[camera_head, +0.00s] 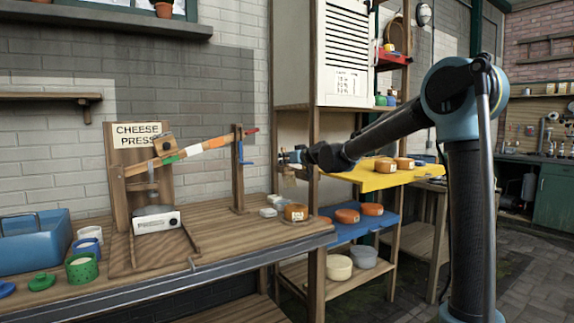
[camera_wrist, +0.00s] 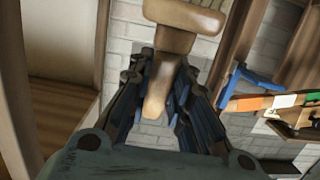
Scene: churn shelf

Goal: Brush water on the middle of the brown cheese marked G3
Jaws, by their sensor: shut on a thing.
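My gripper (camera_head: 291,158) is raised above the right part of the wooden bench, well clear of it. In the wrist view my gripper (camera_wrist: 160,100) is shut on the light wooden handle of a brush (camera_wrist: 186,18). The brush's bristles are not clear in either view. A brown-orange cheese (camera_head: 296,212) with a small pale label stands on the bench's right end, below my gripper and apart from it. The mark on the label is too small to read, so I cannot tell if it is G3.
Small pale dishes (camera_head: 268,211) stand left of the cheese. The cheese press (camera_head: 145,185) has a sloping lever and an upright post (camera_head: 238,170) left of my gripper. More cheeses sit on the yellow shelf (camera_head: 360,181) and blue shelf (camera_head: 345,232). A shelf post stands close right.

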